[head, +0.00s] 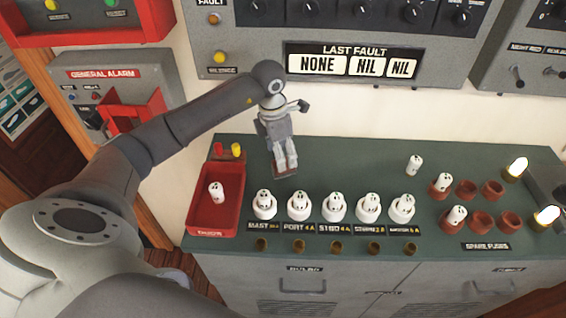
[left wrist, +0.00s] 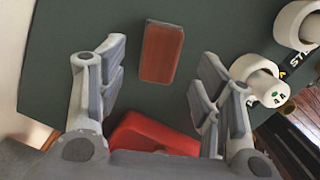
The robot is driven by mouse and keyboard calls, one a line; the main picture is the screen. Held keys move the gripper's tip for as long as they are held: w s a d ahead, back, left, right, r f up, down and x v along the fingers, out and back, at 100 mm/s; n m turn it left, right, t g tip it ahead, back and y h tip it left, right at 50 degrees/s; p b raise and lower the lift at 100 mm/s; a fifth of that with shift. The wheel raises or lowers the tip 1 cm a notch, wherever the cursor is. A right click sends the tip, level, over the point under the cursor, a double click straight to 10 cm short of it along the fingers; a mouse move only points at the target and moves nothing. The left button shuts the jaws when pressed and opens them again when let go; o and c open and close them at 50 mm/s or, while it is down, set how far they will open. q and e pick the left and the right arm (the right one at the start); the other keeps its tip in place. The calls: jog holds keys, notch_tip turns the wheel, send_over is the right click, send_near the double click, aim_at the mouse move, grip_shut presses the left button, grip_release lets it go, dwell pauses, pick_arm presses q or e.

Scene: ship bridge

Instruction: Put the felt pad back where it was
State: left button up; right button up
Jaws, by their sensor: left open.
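A reddish-brown rectangular pad, which looks like the felt pad (left wrist: 161,52), lies flat on the dark green counter in the left wrist view. In the head view the pad (head: 285,174) shows only partly below my left gripper's fingertips. My left gripper (head: 285,160) points down over it, behind the row of white fuse holders. In the left wrist view the left gripper (left wrist: 160,88) is open, with its fingers apart and nothing between them. The pad is ahead of the fingers there; I cannot tell the height gap. My right gripper is not in view.
A red tray (head: 232,168) with a white fuse stands left of the pad. White fuse holders (head: 298,210) line the counter's front. A loose fuse (head: 414,165) stands at the right, near brown spare-fuse sockets (head: 480,222). The counter (head: 350,165) behind the holders is mostly clear.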

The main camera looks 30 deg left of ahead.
pick_arm(q)
notch_tip(320, 180, up, 8)
jog(key=b, duration=0.1)
jog(key=shift+s+a+f, duration=0.2)
jog(key=shift+s+a, duration=0.05)
jog(key=shift+s, duration=0.1)
